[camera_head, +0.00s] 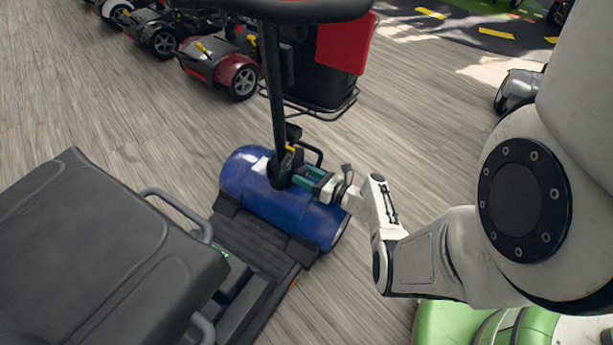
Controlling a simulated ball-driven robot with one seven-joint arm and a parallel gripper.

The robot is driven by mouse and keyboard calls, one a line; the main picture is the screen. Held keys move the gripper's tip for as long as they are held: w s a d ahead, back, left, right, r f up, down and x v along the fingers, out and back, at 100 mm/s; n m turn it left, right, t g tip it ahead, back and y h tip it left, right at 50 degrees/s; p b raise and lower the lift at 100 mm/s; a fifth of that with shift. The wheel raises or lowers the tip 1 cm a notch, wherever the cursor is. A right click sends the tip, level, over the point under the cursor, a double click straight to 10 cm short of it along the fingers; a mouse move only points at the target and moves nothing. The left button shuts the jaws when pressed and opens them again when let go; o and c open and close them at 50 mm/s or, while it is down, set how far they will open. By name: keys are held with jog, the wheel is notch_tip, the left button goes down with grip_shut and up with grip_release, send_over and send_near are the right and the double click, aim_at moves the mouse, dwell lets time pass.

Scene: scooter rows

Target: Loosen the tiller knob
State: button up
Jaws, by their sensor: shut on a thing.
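The blue scooter (308,218) stands in the middle of the view, with its black tiller post (274,90) rising from the front body. My gripper (300,178) reaches in from the right at the foot of the tiller, with its green fingers against the dark tiller base. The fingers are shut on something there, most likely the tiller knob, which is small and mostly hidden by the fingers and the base. A yellow lever (290,149) shows on the tiller just above the fingers.
The scooter's black seat (95,250) fills the lower left. A black basket with a red panel (345,42) hangs in front of the tiller. A red scooter (220,65) and others stand behind at upper left. A green scooter body (450,325) is at lower right. Wooden floor at left is clear.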

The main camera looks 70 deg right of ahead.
jog(key=shift+n, duration=0.4)
jog(key=n+b, duration=0.1)
jog(key=n, duration=0.2)
jog(key=n+b, duration=0.1)
jog(key=n, duration=0.1)
jog(key=shift+a+f+n, duration=0.15)
jog(key=shift+a+n, duration=0.05)
jog(key=shift+n, duration=0.2)
jog(key=n+b, duration=0.2)
jog(key=n, duration=0.3)
jog(key=shift+f, duration=0.1)
jog(key=n+b, duration=0.4)
jog(key=n, duration=0.2)
jog(key=shift+a+f+n, duration=0.1)
jog(key=shift+n, duration=0.2)
jog(key=n+b, duration=0.1)
jog(key=n, duration=0.4)
jog(key=shift+n, duration=0.3)
jog(key=o, duration=1.1)
jog(key=shift+c, duration=0.2)
